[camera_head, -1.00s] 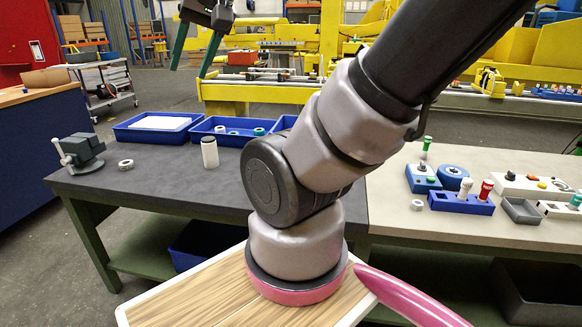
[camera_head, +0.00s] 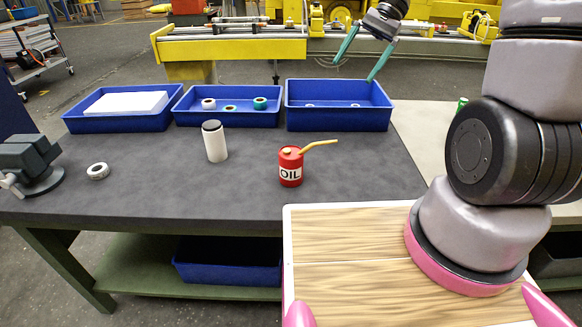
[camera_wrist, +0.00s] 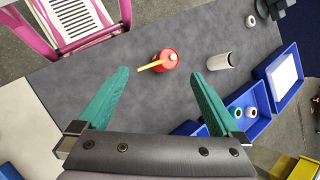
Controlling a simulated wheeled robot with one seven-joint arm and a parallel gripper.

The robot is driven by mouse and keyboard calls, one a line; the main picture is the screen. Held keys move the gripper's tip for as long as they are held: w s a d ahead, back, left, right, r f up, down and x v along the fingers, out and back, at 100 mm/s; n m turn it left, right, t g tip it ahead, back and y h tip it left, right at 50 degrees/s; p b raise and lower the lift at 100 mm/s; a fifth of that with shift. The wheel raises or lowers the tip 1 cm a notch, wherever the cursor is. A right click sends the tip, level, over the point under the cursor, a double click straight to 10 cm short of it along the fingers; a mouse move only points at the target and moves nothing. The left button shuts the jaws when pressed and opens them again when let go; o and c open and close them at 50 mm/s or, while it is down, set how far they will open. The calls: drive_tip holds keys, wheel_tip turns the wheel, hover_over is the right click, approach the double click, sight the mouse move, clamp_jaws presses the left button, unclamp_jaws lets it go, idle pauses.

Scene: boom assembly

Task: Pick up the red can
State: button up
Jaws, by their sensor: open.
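The red can (camera_head: 290,168), labelled OIL with a yellow spout, stands upright on the dark grey table (camera_head: 100,200), near its front right part. In the wrist view the red can (camera_wrist: 166,60) shows from above, beyond and between the fingertips. My gripper (camera_head: 358,62) is open and empty, with two green fingers, above and behind the right blue bin in the head view. It also shows in the wrist view (camera_wrist: 161,75). The fingers do not touch the can.
A white cylinder with a dark top (camera_head: 215,142) stands left of the can. A ring (camera_head: 97,171) and a vise (camera_head: 30,165) are further left. Blue bins (camera_head: 338,119) line the table's back edge. The table around the can is clear.

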drive_tip(key=w+a+f+m+g+y, duration=0.2)
drive_tip(key=w+f+g+y, duration=0.2)
drive_tip(key=f, duration=0.9)
drive_tip(key=m+y, duration=0.4)
drive_tip(key=y, duration=0.1)
approach(293, 164)
drive_tip(key=shift+g, duration=0.4)
drive_tip(key=w, duration=0.1)
drive_tip(key=w+f, duration=0.1)
drive_tip(key=w, duration=0.1)
drive_tip(key=w+d+f, duration=0.1)
drive_tip(key=shift+w+d+f, duration=0.1)
drive_tip(key=shift+w+f, duration=0.05)
drive_tip(key=shift+s+a+f+m+y, duration=0.1)
drive_tip(key=shift+a+f+m+y, duration=0.1)
drive_tip(key=shift+f, duration=0.2)
drive_tip(key=shift+s+a+f+m+y, duration=0.1)
drive_tip(key=shift+s+a+f+m, duration=0.1)
drive_tip(key=shift+f, duration=0.15)
drive_tip(key=x, duration=0.4)
drive_tip(key=shift+s+a+f, duration=0.1)
drive_tip(key=shift+a, duration=0.15)
drive_tip(key=shift+x, duration=2.85)
drive_tip(key=shift+a, duration=0.15)
drive_tip(key=c, duration=1.4)
drive_tip(key=shift+o, duration=0.2)
drive_tip(key=shift+w, duration=0.2)
